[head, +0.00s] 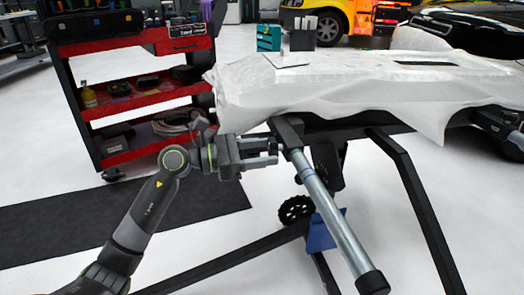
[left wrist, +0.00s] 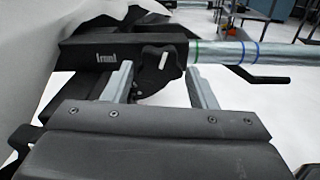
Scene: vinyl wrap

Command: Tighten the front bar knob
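My left gripper (head: 274,152) is open beside the upper end of the grey front bar (head: 330,215). In the left wrist view, its two fingers stand apart, with the midpoint between their tips here (left wrist: 160,72). A black lobed knob (left wrist: 158,62) lies between and just beyond the fingertips, beside the black square clamp tube (left wrist: 100,52). Contact with the knob cannot be told. The silver bar with green and blue bands (left wrist: 225,52) runs off to the right from there. My right gripper is not in view.
A white-covered panel (head: 350,85) lies on the black stand (head: 410,190), just above the gripper. A black star-shaped wheel (head: 296,209) and a blue piece (head: 325,232) sit lower on the stand. A red tool cart (head: 140,95) stands at the left.

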